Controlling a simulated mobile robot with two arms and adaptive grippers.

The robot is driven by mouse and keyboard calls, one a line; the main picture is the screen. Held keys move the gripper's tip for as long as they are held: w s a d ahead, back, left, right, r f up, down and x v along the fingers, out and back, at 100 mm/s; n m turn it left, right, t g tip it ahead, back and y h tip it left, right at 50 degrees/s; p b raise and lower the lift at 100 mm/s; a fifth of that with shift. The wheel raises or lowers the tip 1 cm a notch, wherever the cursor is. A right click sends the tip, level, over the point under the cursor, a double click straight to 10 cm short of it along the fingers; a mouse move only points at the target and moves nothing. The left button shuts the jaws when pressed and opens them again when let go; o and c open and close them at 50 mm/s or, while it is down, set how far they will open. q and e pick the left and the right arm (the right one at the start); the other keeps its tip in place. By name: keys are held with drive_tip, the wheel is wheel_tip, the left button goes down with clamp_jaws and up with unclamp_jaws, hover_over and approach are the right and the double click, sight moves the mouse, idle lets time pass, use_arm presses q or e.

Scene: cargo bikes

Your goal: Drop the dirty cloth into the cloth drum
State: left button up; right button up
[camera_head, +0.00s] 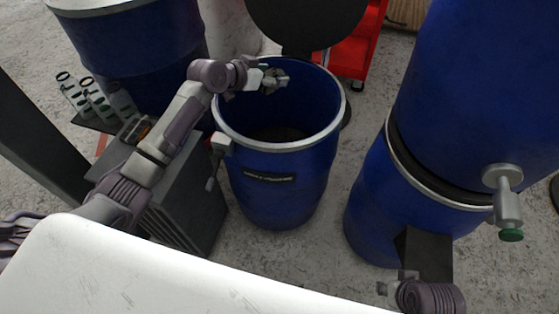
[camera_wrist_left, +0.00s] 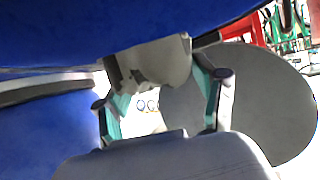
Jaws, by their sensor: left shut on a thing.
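The cloth drum (camera_head: 270,178) is an open blue drum with a pale rim and a dark label, in the middle of the head view. Its round black lid (camera_head: 305,18) stands raised behind it and also shows in the wrist view (camera_wrist_left: 250,105). My left gripper (camera_head: 272,80) is over the drum's opening, near the far left part of the rim. It is shut on the dirty cloth (camera_wrist_left: 150,62), a grey-beige bundle with dark stains between the fingers. In the head view the cloth is small and hard to make out. My right gripper (camera_head: 388,288) is low at the right, its fingers unclear.
A grey cabinet (camera_head: 195,215) stands left of the drum, beneath my left arm. Large blue drums stand at the right, with a green-ended tap (camera_head: 508,210). Another blue drum (camera_head: 130,60) is at the back left. A red cart (camera_head: 352,55) stands behind.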

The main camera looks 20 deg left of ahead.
use_arm(q)
drive_tip(key=o, duration=1.2)
drive_tip(key=v, duration=1.2)
